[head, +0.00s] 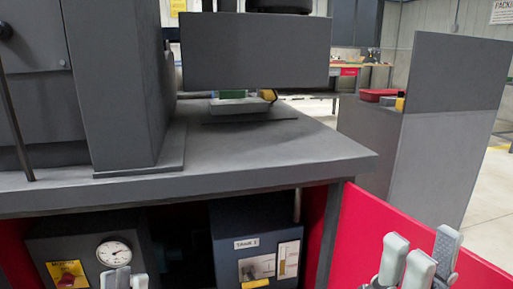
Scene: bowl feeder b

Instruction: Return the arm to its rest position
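My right gripper (419,262) is at the lower right, fingers pointing up in front of the red panel. Its light grey fingertips stand apart with nothing visible between them. My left gripper (128,279) shows only as two pale fingertips at the bottom edge, in front of the cabinet below the worktop. Its opening is mostly cut off by the frame. Both arms are out of view, so their pose cannot be told.
A grey worktop (245,150) carries a tall dark machine housing (110,80) at left and a dark box (256,52) at the back. Below are a gauge (114,253) and a labelled tank unit (255,240). A red panel (365,225) slants at right. A grey cabinet (425,155) stands beyond.

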